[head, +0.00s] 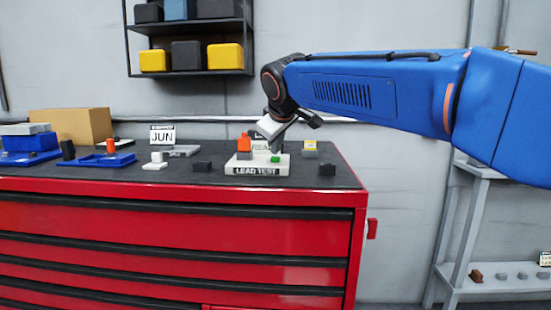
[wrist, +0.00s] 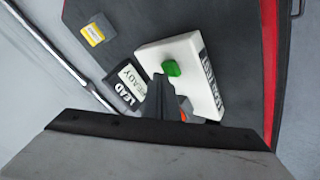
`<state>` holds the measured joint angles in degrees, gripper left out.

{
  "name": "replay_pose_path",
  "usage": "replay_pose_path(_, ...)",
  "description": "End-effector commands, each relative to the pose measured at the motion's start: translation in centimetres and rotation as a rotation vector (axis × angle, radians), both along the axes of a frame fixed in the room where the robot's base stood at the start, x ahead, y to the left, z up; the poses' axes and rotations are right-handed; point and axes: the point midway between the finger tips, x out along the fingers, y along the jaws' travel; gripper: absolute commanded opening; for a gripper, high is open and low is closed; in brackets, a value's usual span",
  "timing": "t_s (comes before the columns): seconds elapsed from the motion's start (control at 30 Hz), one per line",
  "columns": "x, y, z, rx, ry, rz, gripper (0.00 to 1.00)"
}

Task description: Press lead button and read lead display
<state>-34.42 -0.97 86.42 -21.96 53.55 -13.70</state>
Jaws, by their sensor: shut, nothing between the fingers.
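The white lead test box (head: 247,168) stands on the dark top of the red cabinet, with "LEAD TEST" on its front. It also shows in the wrist view (wrist: 186,52). A green button (wrist: 171,68) sits on its top, also visible in the head view (head: 275,159). An orange part (head: 244,142) stands at the box's left. Behind the box, the lead display (wrist: 127,85) reads "LEAD READY"; in the head view it is partly hidden. My gripper (wrist: 165,88) is shut and empty, over the box close to the green button. I cannot tell whether it touches the box.
The wall is close behind the cabinet.

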Motion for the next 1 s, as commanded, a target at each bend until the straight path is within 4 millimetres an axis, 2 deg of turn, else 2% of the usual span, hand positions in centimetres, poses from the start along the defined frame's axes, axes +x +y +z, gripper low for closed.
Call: replay_pose_path(1.0, 0.0, -0.01, -0.92, -0.001, 0.001, -0.001, 0.0)
